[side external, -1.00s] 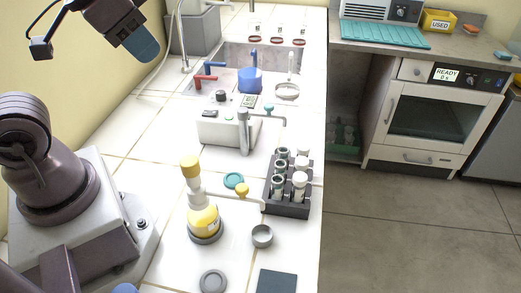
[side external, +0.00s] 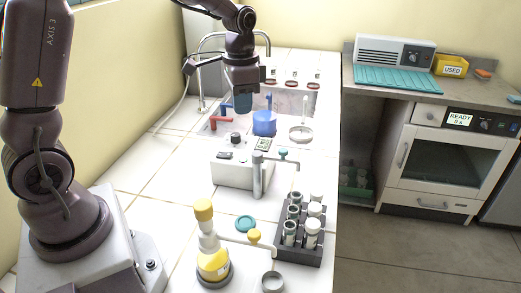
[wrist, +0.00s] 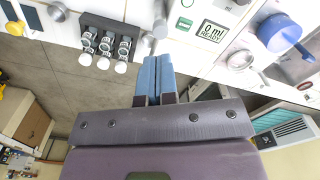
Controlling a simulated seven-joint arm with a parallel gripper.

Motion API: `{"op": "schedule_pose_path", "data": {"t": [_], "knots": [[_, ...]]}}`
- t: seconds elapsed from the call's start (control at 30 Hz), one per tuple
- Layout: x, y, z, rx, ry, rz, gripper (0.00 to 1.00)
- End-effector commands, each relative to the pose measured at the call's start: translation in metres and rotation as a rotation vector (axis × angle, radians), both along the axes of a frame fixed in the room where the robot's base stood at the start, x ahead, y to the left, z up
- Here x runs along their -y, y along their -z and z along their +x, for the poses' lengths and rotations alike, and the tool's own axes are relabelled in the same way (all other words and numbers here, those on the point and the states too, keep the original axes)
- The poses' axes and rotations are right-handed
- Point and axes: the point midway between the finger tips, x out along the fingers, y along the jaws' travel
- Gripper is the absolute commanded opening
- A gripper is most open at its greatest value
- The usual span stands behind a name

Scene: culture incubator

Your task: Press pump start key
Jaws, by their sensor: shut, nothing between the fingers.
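I cannot read the key's label. My gripper (side external: 246,108) hangs with blue fingertips pointing down, above and beyond the pump in the side view. In the wrist view the gripper (wrist: 155,72) is shut and empty. It appears apart from the pump.
A tube rack (side external: 288,248) and a yellow-capped bottle (side external: 213,255) stand in front of the pump. A grey post (side external: 258,178) rises at its near side. A blue pot (side external: 264,122) and red tap handle (side external: 217,122) are behind. Free counter lies left of the pump.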

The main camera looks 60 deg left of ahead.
Motion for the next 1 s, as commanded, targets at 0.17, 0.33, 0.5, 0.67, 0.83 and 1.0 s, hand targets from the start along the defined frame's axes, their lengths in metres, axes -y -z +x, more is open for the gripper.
{"op": "schedule_pose_path", "data": {"t": [0.17, 0.33, 0.5, 0.67, 0.83, 1.0], "knots": [[-0.021, 0.032, 0.041, -0.038, 0.217, -0.019, 0.00], [-0.027, 0.019, 0.063, 0.002, 0.431, -0.002, 0.00], [-0.027, 0.019, 0.062, -0.004, 0.512, -0.005, 0.00], [-0.027, 0.019, 0.061, -0.004, 0.518, -0.004, 0.00], [-0.026, 0.020, 0.061, -0.004, 0.516, -0.004, 0.00], [-0.026, 0.033, 0.061, -0.006, 0.516, -0.006, 0.00]]}}
